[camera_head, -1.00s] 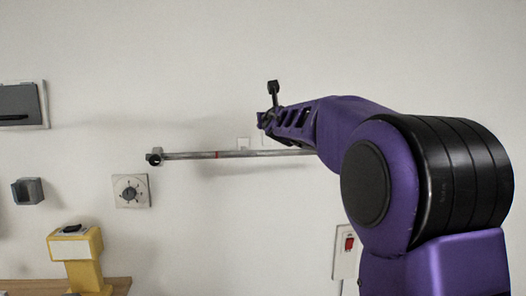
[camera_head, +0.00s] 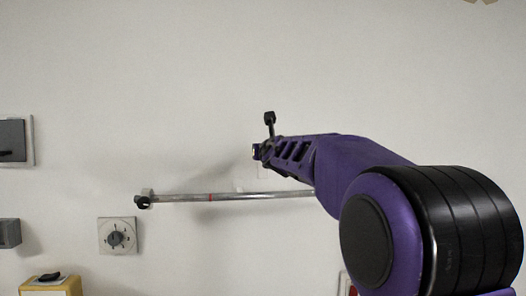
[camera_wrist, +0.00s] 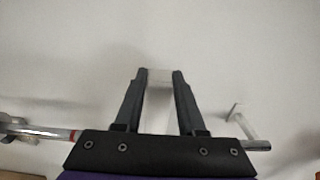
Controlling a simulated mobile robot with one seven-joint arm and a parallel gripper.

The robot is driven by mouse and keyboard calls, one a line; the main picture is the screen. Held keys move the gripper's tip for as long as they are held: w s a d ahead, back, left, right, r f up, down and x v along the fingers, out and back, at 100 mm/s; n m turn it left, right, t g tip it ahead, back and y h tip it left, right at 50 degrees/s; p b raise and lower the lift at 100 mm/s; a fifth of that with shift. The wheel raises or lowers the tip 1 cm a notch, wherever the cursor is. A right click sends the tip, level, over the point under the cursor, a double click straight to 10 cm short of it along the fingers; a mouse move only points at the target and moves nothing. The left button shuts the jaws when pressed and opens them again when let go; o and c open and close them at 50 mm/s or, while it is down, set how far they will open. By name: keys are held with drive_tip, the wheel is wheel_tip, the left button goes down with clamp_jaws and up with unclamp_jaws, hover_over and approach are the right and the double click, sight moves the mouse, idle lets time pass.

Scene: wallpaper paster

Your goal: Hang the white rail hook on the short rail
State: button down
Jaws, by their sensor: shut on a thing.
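The short rail (camera_head: 180,198) is a metal bar with a red band, fixed to the wall by a bracket at its left end; my arm hides its right part in the head view. In the wrist view, the rail (camera_wrist: 40,130) passes behind my gripper, and its right end shows. My gripper (camera_head: 258,151) is above the rail in the head view. In the wrist view, my gripper (camera_wrist: 158,80) is shut on the white rail hook (camera_wrist: 159,75), a pale piece between the fingertips. The hook's full shape blends into the wall.
A square dial plate (camera_head: 117,236) is on the wall below the rail's left end. A grey wall box (camera_head: 14,140) and a small grey holder (camera_head: 9,233) are at the far left. A yellow item (camera_head: 50,287) stands at the bottom left. The wall above the rail is mostly bare.

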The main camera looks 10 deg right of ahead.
sight(263, 177)
drive_tip(key=shift+f+b, duration=2.15)
drive_tip(key=shift+f, duration=0.35)
drive_tip(key=shift+f+b, duration=0.35)
drive_tip(key=shift+f, duration=0.35)
drive_tip(key=shift+f, duration=0.55)
drive_tip(key=shift+f, duration=0.35)
drive_tip(key=shift+f, duration=1.7)
drive_tip(key=shift+c, duration=2.1)
unclamp_jaws()
